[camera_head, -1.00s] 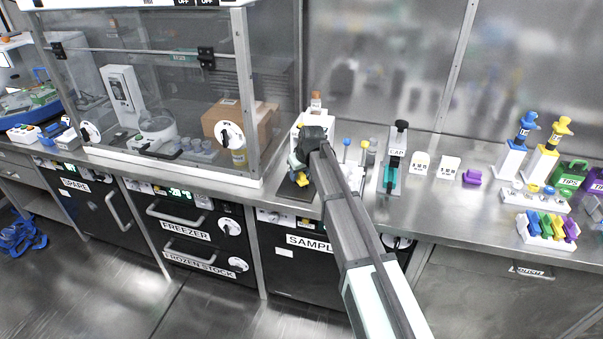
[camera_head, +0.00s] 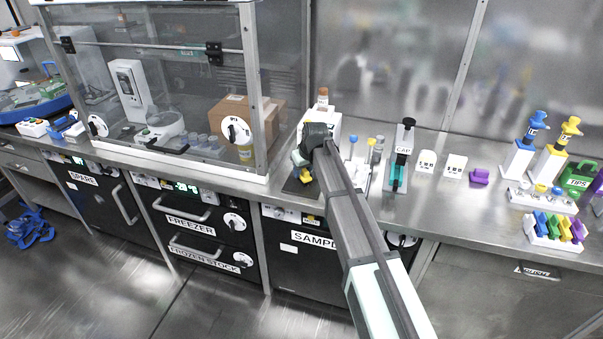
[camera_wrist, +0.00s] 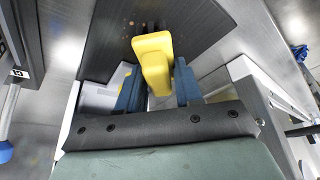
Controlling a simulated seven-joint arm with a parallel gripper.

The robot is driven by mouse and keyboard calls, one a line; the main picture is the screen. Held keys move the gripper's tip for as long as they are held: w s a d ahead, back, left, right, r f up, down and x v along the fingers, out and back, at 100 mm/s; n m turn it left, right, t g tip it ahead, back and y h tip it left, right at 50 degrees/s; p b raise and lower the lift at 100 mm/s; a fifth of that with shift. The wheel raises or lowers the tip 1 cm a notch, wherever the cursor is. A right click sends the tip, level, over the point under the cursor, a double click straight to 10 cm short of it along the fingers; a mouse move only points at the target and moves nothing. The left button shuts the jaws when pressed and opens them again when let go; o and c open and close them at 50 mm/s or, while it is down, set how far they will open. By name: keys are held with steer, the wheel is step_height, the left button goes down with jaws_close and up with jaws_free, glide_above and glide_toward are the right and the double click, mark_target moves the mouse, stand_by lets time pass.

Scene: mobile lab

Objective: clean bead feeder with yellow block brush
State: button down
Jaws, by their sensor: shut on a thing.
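My gripper (camera_wrist: 157,86) is shut on the yellow block brush (camera_wrist: 153,60), which sits between its two blue fingers in the wrist view. The brush's bristles are not clearly visible. In the head view the brush (camera_head: 305,177) is a small yellow patch below my gripper (camera_head: 301,164). The bead feeder seems to be the white unit (camera_head: 333,124) with a dark plate (camera_head: 290,187) in front, partly hidden by my arm. In the wrist view the dark plate (camera_wrist: 203,22) lies beneath the brush, with small brown specks beyond it. I cannot tell if the brush touches it.
A glass-fronted cabinet (camera_head: 150,90) stands close on the left. Blue- and grey-topped items (camera_head: 377,151) and a CAP stand (camera_head: 399,165) are just right of my arm. White blocks, a purple piece and pipette stands lie farther right, with bare bench between.

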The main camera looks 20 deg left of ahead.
steer(key=shift+w+r, duration=0.15)
steer(key=shift+w, duration=1.1)
steer(key=shift+r, duration=0.15)
steer(key=shift+w+r, duration=0.35)
steer(key=shift+r, duration=0.5)
steer(key=shift+v, duration=0.8)
steer(key=shift+s+a+r, duration=0.1)
steer(key=shift+s+r, duration=0.05)
steer(key=shift+r, duration=0.45)
steer(key=shift+s+a+r, duration=0.1)
steer(key=shift+s+r, duration=0.05)
steer(key=shift+r, duration=0.4)
steer(key=shift+s, duration=0.1)
steer(key=shift+r, duration=0.1)
